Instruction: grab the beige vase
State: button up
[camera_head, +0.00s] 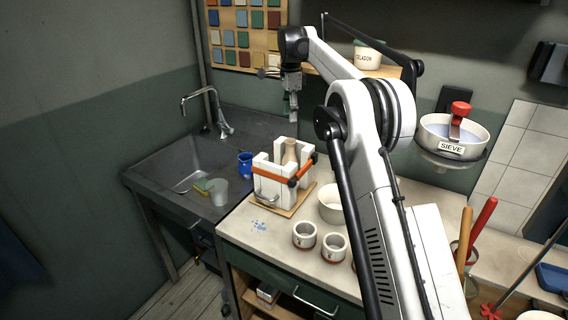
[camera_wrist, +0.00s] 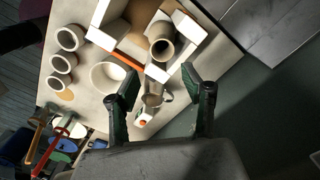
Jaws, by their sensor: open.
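The beige vase (camera_head: 290,152) stands upright between white plaster mould blocks (camera_head: 265,180) on the counter, with an orange strap (camera_head: 300,172) around the blocks. In the wrist view I see the vase's round dark mouth (camera_wrist: 162,48) from above, with white blocks close around it. My gripper (camera_head: 293,108) hangs above the counter, higher than the vase and apart from it. In the wrist view my gripper (camera_wrist: 162,76) is open, its two dark green fingers wide apart with nothing held. The vase's mouth lies just beyond the fingertips in that view. Its lower body is mostly hidden by the blocks.
A white bowl (camera_head: 331,205) and several small pots (camera_head: 305,235) stand right of and in front of the mould. A blue mug (camera_head: 245,164) and the sink (camera_head: 180,165) are to the left. A handled mug (camera_wrist: 155,95) shows between my fingers. A shelf (camera_head: 345,69) is behind.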

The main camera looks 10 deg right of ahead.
aim_at(290, 141)
notch_tip(290, 141, down, 8)
jog(key=shift+w+f+p, duration=0.1)
jog(key=shift+f+p, duration=0.15)
jog(key=shift+p, duration=0.15)
jog(key=shift+w+d+f+p, duration=0.1)
jog(key=shift+f+p, duration=0.25)
jog(key=shift+f, duration=1.05)
jog(key=shift+w+f+p, duration=0.1)
jog(key=shift+f+p, duration=0.25)
jog(key=shift+f, duration=1)
jog(key=c, duration=1)
